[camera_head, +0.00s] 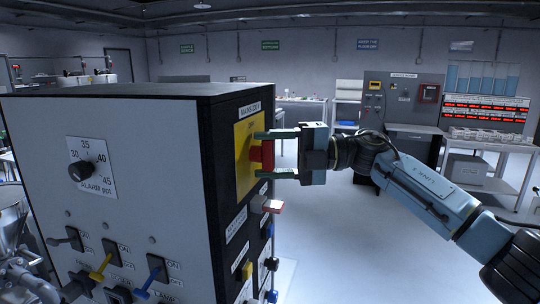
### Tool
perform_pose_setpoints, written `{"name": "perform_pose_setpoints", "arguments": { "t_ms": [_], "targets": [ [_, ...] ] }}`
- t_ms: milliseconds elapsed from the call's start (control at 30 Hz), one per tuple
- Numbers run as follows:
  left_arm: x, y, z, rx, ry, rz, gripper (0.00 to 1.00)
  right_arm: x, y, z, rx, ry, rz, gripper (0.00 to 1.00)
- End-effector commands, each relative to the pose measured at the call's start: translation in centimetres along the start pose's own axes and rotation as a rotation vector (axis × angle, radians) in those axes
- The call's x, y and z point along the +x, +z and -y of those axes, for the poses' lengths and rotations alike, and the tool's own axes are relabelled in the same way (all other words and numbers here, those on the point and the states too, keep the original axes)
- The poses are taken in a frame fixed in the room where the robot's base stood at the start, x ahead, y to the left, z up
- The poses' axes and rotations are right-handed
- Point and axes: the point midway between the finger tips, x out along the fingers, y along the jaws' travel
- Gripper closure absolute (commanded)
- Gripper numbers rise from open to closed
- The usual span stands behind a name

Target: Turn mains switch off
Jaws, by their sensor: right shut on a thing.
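The mains switch is a red handle (267,155) on a yellow plate (243,158), on the dark right side of the grey-white control box (150,150). A label above the plate seems to read "MAINS". My right gripper (278,155) reaches in from the right, with its green fingers above and below the red handle. It is shut on the red handle. The handle's far side and any position mark are hard to make out. My left gripper is not in view.
The box front has a round alarm knob (81,171) and several small toggle switches below. A bench with tubes (482,78) stands back right. The floor between is clear.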

Motion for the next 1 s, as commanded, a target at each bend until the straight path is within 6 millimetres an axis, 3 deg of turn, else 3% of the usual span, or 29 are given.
{"name": "perform_pose_setpoints", "arguments": {
  "t_ms": [267, 300, 433, 767, 1000],
  "targets": [
    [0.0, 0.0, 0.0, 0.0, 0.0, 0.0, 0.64, 0.0, 0.0, 0.1, -0.005, -0.003, -0.001, 0.66],
    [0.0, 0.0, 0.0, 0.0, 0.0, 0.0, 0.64, 0.0, 0.0, 0.1, -0.005, -0.003, -0.001, 0.4],
    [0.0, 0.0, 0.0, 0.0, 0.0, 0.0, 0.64, 0.0, 0.0, 0.1, -0.004, -0.003, -0.001, 0.23],
    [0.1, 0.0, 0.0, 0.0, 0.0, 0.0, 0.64, -0.2, 0.0, 0.1, -0.002, -0.001, 0.001, 0.22],
    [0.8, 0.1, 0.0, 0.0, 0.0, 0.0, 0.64, -3.9, 0.1, 0.2, -0.002, -0.001, 0.005, 0.22]
  ]
}}
